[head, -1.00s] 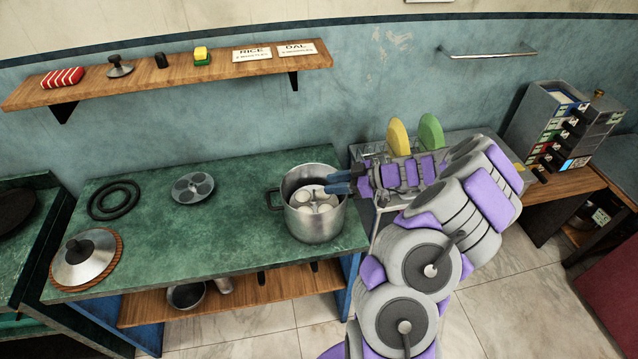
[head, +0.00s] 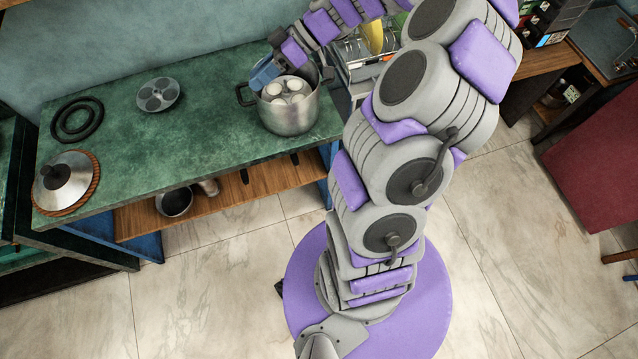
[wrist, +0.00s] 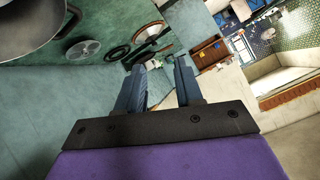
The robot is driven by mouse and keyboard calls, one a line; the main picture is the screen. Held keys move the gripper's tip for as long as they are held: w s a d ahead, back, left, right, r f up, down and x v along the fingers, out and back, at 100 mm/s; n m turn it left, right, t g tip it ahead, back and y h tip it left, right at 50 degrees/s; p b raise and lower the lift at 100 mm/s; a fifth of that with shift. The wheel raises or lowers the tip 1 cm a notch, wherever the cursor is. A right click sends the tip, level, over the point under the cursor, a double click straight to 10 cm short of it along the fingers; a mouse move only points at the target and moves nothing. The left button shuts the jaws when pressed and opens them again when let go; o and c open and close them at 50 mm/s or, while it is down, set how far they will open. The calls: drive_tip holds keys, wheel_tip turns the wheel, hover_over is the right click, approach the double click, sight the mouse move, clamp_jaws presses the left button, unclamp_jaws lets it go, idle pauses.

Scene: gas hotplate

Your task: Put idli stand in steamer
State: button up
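The steamer is a steel pot (head: 288,117) with two dark side handles, standing near the right end of the green counter. The idli stand (head: 285,92) with several round white idlis sits inside it, around rim height; its lower part is hidden. A grey idli plate with round hollows (head: 158,95) lies on the counter to the left. My gripper (head: 263,74) is at the pot's back-left rim, not around the stand; I cannot tell whether it touches the rim. In the wrist view my gripper (wrist: 155,75) has its blue fingers apart with nothing between them.
A steel lid (head: 67,177) rests on a woven mat at the counter's left end. Black rings (head: 77,119) lie behind it. A dish rack with yellow and green plates (head: 373,37) is right of the pot. The middle of the counter is clear.

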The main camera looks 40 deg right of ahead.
drive_tip(key=s+a+r+m+g+h, duration=0.1)
drive_tip(key=s+a+r+g+h, duration=0.1)
drive_tip(key=s+a, duration=0.45)
drive_tip(key=s+a+r+m+g+h, duration=0.25)
drive_tip(key=s+a, duration=0.25)
drive_tip(key=s, duration=0.3)
drive_tip(key=s+d+f+m+h, duration=0.1)
drive_tip(key=s+d+m+h, duration=0.1)
drive_tip(key=s, duration=0.6)
drive_tip(key=s+d+f+m+h, duration=0.1)
drive_tip(key=s+d+m+h, duration=0.2)
drive_tip(key=s+m+h, duration=0.2)
drive_tip(key=s, duration=0.2)
drive_tip(key=shift+s+f, duration=0.15)
drive_tip(key=shift+s, duration=0.25)
